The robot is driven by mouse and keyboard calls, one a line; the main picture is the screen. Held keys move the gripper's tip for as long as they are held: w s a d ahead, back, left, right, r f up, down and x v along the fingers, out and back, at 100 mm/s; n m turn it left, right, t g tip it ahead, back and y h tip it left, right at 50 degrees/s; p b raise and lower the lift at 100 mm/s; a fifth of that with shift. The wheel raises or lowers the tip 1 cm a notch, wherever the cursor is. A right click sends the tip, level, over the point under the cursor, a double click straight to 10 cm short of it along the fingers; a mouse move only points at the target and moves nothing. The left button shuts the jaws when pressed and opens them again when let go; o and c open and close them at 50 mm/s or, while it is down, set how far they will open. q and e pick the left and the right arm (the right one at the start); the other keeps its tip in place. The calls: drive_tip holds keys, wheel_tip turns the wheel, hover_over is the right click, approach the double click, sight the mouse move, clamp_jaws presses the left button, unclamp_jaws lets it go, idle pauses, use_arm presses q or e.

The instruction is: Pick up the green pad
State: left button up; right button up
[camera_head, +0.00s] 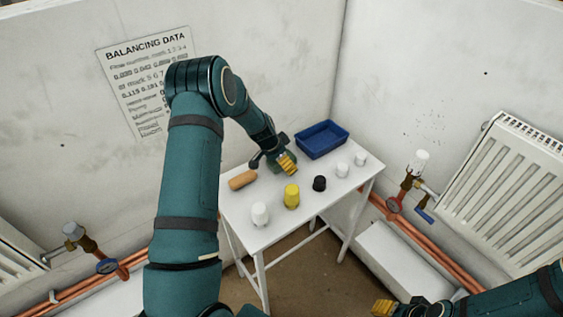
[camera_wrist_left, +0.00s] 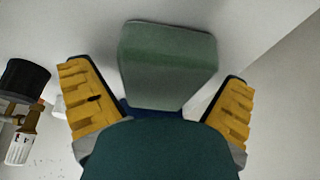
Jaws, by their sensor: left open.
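The green pad (camera_wrist_left: 168,62) is a pale green block with rounded corners in the left wrist view. It lies between and a little beyond the two yellow fingertips of my left gripper (camera_wrist_left: 160,103), with a visible gap on each side. That gripper is open. In the head view my left gripper (camera_head: 279,162) is over the back part of the white table (camera_head: 262,236), and it largely hides the pad. My right gripper (camera_head: 392,307) is at the bottom edge, away from the table, and its opening is unclear.
A blue tray (camera_head: 321,139) stands at the table's back corner. An orange-brown cylinder (camera_head: 242,180), a yellow cap (camera_head: 291,196), a black cap (camera_head: 319,183) and several white caps (camera_head: 260,214) stand or lie around my left gripper. A radiator (camera_head: 510,190) and pipes are at right.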

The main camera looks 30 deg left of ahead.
use_arm(q)
drive_tip(key=c, duration=1.1)
drive_tip(key=shift+r+p, duration=0.35)
drive_tip(key=shift+p, duration=0.25)
wheel_tip(320, 180, up, 10)
drive_tip(key=shift+f+p, duration=0.1)
drive_tip(key=shift+p, duration=0.45)
drive_tip(key=o, duration=0.5)
drive_tip(key=c, duration=0.5)
